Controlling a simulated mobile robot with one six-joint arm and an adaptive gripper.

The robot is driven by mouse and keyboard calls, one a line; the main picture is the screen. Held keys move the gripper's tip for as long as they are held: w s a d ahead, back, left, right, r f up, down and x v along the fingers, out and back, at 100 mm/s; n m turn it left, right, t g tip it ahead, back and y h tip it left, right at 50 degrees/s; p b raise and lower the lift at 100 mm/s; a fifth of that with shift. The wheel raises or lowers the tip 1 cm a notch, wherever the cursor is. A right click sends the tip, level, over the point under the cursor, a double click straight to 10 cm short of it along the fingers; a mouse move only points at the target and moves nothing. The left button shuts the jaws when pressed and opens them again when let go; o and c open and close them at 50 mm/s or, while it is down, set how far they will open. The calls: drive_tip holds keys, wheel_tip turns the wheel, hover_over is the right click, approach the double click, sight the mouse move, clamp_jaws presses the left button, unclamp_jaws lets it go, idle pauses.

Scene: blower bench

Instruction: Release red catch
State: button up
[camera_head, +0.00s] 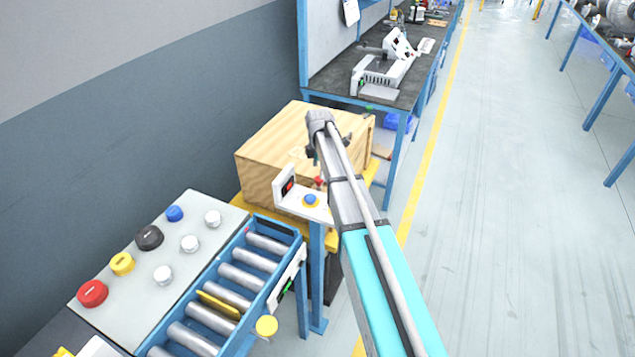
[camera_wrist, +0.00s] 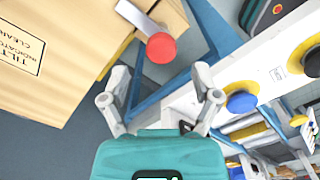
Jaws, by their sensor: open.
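The red catch shows in the wrist view as a round red knob (camera_wrist: 161,47) on a flat metal lever (camera_wrist: 138,17) beside the wooden crate (camera_wrist: 60,50). My gripper (camera_wrist: 162,76) is open, with one finger on each side below the knob. The knob lies just beyond the fingertips, roughly centred between them, and I see no contact. In the head view a small red knob (camera_head: 319,181) shows between the crate (camera_head: 290,150) and my arm. My fingers are mostly hidden behind my arm there.
A white panel with a blue button (camera_head: 310,201) stands close by the knob; the button (camera_wrist: 241,102) is right of my gripper in the wrist view. A roller conveyor (camera_head: 262,222) and button console (camera_head: 205,240) are at lower left. The floor (camera_head: 500,200) at right is clear.

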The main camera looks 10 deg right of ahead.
drive_tip(key=shift+f+b, duration=1.4)
drive_tip(key=shift+f, duration=0.35)
